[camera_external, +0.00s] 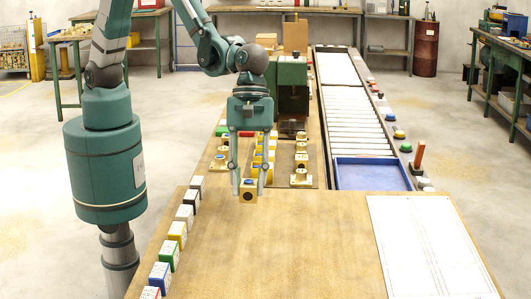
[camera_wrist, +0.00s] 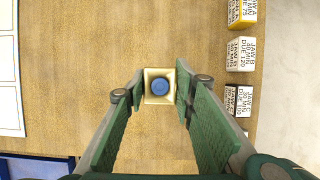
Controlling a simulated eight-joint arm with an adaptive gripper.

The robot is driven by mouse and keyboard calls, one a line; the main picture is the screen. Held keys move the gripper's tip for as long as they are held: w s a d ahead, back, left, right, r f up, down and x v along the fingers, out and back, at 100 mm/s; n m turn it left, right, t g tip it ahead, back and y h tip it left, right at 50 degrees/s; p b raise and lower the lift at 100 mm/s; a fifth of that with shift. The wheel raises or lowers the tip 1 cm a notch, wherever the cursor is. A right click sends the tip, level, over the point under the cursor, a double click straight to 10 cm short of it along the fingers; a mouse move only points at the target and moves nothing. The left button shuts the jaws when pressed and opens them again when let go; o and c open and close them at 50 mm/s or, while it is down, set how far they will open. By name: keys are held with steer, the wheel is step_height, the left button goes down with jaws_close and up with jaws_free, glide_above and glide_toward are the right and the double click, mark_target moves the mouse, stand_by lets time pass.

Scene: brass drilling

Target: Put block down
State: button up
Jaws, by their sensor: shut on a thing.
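A small brass-coloured block (camera_external: 248,196) is between the fingertips of my gripper (camera_external: 249,187) in the external view. The block shows a dark round spot on its front face there. In the wrist view the block (camera_wrist: 150,97) is a pale square with a blue round top, and the fingers of my gripper (camera_wrist: 160,88) close on its left and right sides. The block is over the bare near part of the wooden table (camera_external: 280,255). I cannot tell whether its underside touches the wood.
A row of labelled coloured blocks (camera_external: 178,233) lines the table's left edge. A white sheet (camera_external: 430,250) lies at right. Brass fixtures (camera_external: 301,178), a green machine (camera_external: 292,85) and a blue tray (camera_external: 370,175) are behind. The table's near middle is clear.

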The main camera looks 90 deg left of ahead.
mark_target(249, 201)
steer(key=shift+f, duration=0.35)
steer(key=shift+f, duration=2.1)
steer(key=shift+f+b, duration=0.1)
steer(key=shift+b, duration=0.25)
steer(key=o, duration=1.2)
steer(key=shift+o, duration=0.2)
steer(key=p+v, duration=0.1)
steer(key=v, duration=1.1)
